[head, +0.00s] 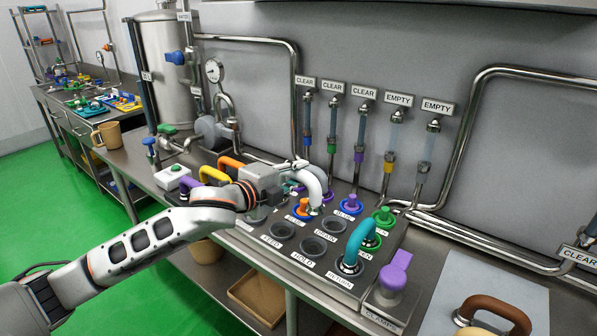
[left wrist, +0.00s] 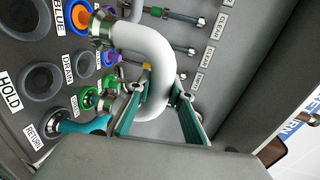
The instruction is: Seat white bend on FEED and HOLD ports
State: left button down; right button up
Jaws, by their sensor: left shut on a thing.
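The white bend (head: 317,180) is a curved white pipe with steel ends, held above the port panel (head: 262,240). My left gripper (head: 293,174) is shut on it; in the left wrist view its teal fingers (left wrist: 160,90) grip the bend's curve (left wrist: 158,55). One steel end (left wrist: 103,28) appears near the orange plug (left wrist: 80,20); whether they touch is unclear. The FEED port (head: 283,230) and HOLD port (head: 313,247) are open dark rings in the panel's front row. HOLD also shows in the left wrist view (left wrist: 42,82). My right gripper is out of view.
A teal bend (head: 357,238) stands on RETURN beside HOLD. DRAIN (head: 334,225) is an empty ring behind. A purple clamp (head: 396,270) and brown bend (head: 495,310) are at right. Yellow (head: 214,175) and orange (head: 231,162) bends stand left.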

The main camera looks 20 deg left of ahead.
pick_arm(q)
jog(key=shift+f, duration=0.15)
notch_tip(320, 180, down, 12)
jog(key=b, duration=0.4)
jog(key=shift+f+b, duration=0.1)
jog(key=shift+b, duration=0.2)
jog(key=shift+f, duration=0.1)
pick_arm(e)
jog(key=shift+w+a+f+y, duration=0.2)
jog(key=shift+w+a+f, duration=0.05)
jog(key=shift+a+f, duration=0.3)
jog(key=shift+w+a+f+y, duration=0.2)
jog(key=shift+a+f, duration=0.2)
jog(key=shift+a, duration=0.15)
